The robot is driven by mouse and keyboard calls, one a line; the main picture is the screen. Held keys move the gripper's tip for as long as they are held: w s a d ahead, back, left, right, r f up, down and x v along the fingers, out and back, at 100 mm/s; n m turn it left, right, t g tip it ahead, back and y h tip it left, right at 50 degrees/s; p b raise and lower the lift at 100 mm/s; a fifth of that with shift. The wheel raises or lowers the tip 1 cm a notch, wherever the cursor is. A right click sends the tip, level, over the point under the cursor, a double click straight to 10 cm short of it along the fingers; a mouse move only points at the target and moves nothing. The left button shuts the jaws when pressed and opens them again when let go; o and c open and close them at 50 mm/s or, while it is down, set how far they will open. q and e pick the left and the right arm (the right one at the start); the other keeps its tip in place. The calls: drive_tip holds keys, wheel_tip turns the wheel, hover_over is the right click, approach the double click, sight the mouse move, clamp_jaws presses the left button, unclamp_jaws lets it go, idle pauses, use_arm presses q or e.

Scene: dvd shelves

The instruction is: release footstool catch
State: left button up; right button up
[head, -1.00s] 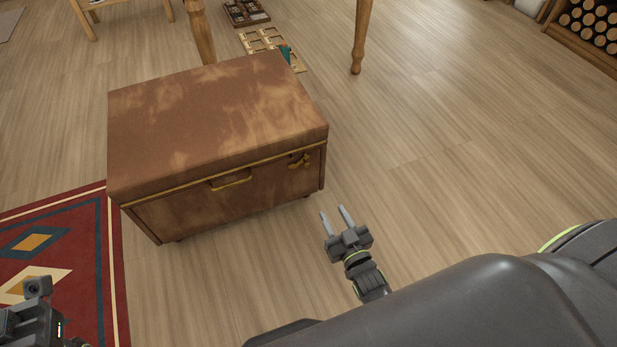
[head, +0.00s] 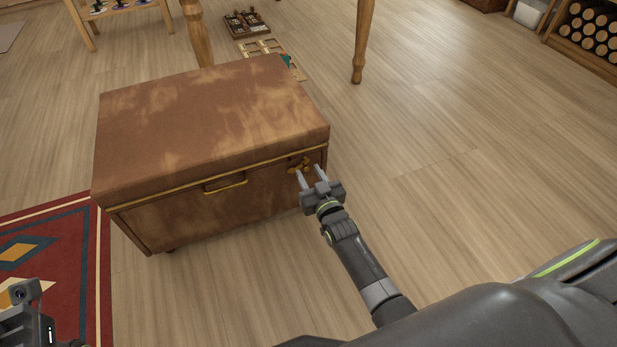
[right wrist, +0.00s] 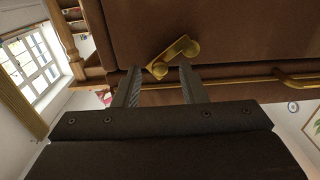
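The footstool (head: 200,125) is a brown box with a mottled leather-like lid, closed. Its brass catch (head: 296,161) is on the front face near the right end. In the right wrist view the catch (right wrist: 172,57) is a slanted brass bar with round knobs, just beyond the fingertips. My right gripper (head: 309,171) is open and empty in front of the catch; its fingers also show in the right wrist view (right wrist: 160,78). I cannot tell whether they touch the catch. My left gripper's fingers are out of view; only part of the left arm shows at bottom left.
A brass handle (head: 226,187) sits mid-front on the footstool. A patterned red rug (head: 75,265) lies at the left. Table legs (head: 359,45) and trays (head: 247,24) are behind the footstool. The floor to the right is clear.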

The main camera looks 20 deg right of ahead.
drive_tip(key=shift+w, duration=0.7)
clamp_jaws()
drive_tip(key=shift+f+m+p, duration=0.1)
drive_tip(key=shift+m+p, duration=0.3)
drive_tip(key=shift+m, duration=0.3)
drive_tip(key=shift+d+f+m, duration=0.1)
drive_tip(key=shift+f+m, duration=0.15)
drive_tip(key=shift+m, duration=0.25)
unclamp_jaws()
drive_tip(key=shift+s, duration=0.1)
